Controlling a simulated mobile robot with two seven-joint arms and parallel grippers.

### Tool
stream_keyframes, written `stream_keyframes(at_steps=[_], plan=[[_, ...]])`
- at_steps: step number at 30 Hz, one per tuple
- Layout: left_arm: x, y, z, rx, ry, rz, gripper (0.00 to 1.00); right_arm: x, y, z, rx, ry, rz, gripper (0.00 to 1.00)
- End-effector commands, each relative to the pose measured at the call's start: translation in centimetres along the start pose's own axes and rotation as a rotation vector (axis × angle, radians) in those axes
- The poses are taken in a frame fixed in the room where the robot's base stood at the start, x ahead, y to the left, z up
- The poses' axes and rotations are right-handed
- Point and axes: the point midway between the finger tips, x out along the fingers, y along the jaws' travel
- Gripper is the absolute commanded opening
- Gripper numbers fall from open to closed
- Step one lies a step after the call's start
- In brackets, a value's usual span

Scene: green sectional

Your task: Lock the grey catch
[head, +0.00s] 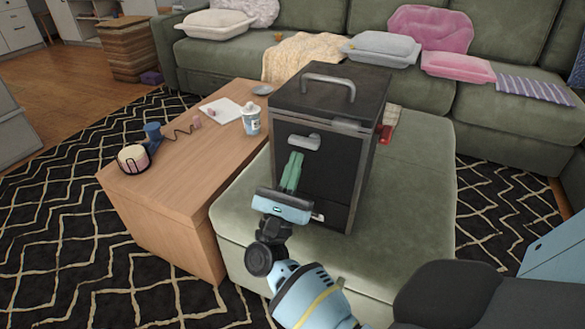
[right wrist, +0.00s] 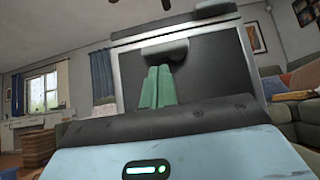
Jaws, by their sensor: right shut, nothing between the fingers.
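The grey catch (head: 305,142) is a small lever high on the front of a dark box (head: 331,190). It lies roughly sideways, just below the lid edge. The box stands upright with its lid (head: 325,92) down; the lid carries a grey handle (head: 329,84). My right gripper (head: 293,160) has its green fingers shut and empty, pointing up just below the catch. In the right wrist view the catch (right wrist: 166,48) shows right above the fingertips (right wrist: 158,72). I cannot tell whether they touch it. My left gripper is not in view.
The box stands on a green ottoman (head: 413,190). A wooden table (head: 170,200) at left holds a cup (head: 251,120), paper, and a round pale object (head: 133,158). A red item (head: 386,133) lies behind the box. A green sofa (head: 480,107) with cushions runs along the back.

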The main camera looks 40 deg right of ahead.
Motion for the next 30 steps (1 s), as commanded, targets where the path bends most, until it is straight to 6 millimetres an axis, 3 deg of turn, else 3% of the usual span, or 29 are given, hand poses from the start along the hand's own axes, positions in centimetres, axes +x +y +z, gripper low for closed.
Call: stream_keyframes(at_steps=[8,30], plan=[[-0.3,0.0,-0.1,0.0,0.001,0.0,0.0,0.8,0.0,0.8,-0.002,0.0,0.001,0.0],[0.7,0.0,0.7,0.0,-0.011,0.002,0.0,1.5,-0.4,0.1,0.04,0.0,-0.039,0.0]])
